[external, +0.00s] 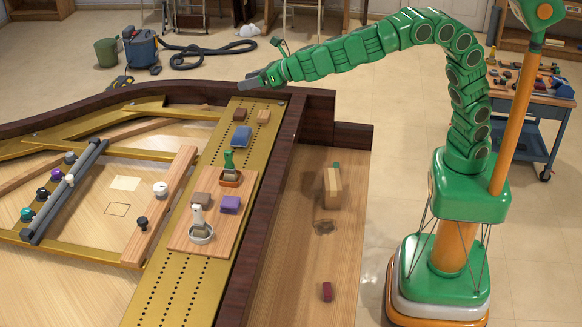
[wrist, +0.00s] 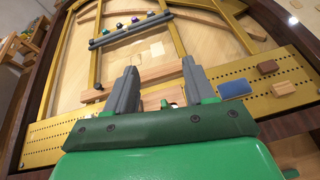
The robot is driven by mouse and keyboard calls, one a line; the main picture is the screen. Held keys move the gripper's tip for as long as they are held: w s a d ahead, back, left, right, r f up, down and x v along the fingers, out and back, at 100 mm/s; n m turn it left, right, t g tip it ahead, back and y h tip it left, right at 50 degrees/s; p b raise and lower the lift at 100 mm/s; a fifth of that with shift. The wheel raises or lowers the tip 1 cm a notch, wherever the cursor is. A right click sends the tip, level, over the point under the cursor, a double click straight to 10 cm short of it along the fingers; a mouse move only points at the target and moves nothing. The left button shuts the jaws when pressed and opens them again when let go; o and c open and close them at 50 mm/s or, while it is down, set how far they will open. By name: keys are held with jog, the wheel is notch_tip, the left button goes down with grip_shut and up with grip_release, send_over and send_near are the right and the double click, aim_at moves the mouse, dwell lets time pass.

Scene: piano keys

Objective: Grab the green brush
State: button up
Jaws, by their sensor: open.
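The green brush (external: 229,158) stands upright in the external view, its base in an orange-brown holder (external: 231,178) at the far end of a small wooden board (external: 207,241). My gripper (external: 251,84) is open and empty, in the air above the far end of the gold rail, beyond the brush and higher. In the wrist view its two grey fingers (wrist: 160,68) are spread apart. There, the gripper body hides most of the wooden board, and I cannot tell clearly which green patch is the brush.
A blue block (external: 241,137) and small brown blocks lie on the gold rail (external: 172,281). The dark piano rim (external: 262,196) runs alongside.

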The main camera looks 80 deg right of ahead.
jog(key=a+f+n+y, duration=0.1)
jog(key=a+n, duration=0.1)
jog(key=a, duration=0.2)
send_near(235, 169)
jog(key=x, duration=0.4)
jog(key=shift+w, duration=0.2)
jog(key=shift+w+f, duration=0.3)
jog(key=shift+w, duration=0.1)
jog(key=shift+w+f, duration=0.15)
jog(key=shift+w, duration=0.6)
jog(key=shift+x, duration=2.6)
grip_shut()
